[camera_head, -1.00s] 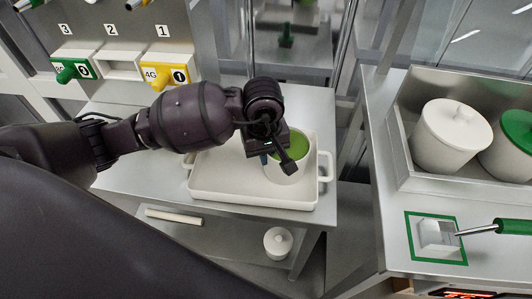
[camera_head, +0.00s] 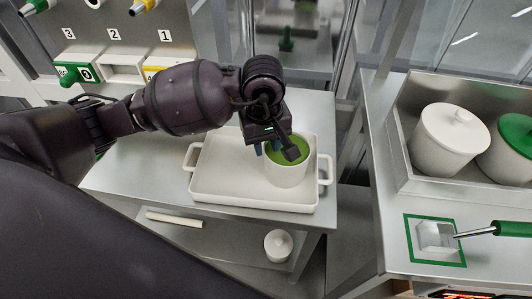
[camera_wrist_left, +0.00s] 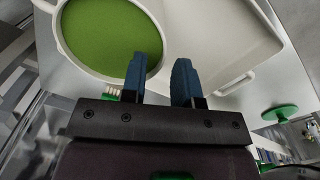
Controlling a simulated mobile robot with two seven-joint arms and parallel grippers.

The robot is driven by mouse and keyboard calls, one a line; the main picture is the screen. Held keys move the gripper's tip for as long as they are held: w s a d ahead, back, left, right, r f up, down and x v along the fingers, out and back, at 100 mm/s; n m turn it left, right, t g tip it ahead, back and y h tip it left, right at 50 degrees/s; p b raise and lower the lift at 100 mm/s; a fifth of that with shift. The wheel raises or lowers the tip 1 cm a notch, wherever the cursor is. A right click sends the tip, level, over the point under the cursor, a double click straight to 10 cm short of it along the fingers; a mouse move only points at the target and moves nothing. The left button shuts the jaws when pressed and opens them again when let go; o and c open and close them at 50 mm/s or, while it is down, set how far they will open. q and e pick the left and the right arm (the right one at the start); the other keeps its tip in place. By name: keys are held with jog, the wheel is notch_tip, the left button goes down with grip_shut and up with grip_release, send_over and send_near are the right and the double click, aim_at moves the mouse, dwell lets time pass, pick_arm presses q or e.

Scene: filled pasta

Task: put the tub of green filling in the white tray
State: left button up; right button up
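The tub of green filling (camera_head: 285,176) is a white round tub with green contents. It stands upright in the right part of the white tray (camera_head: 240,197). In the left wrist view the tub's green filling (camera_wrist_left: 105,35) fills the upper left, with the pale tray (camera_wrist_left: 215,40) beside it. My left gripper (camera_head: 266,149) is above the tub's left rim. In the left wrist view its two blue fingers (camera_wrist_left: 160,80) are apart, the left one overlapping the tub's rim in the picture. Nothing is clamped between them. My right gripper is not in view.
The tray rests on a metal table (camera_head: 130,178). A steel bin at right holds a white lidded pot (camera_head: 447,140) and a green-lidded one (camera_head: 515,135). A green-framed pad (camera_head: 435,238) lies in front. A rack with numbered slots (camera_head: 120,65) stands behind my arm.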

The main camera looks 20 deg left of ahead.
pick_arm(q)
notch_tip(320, 180, up, 7)
jog(key=shift+f, duration=0.15)
jog(key=shift+s, duration=0.1)
dwell(0.5)
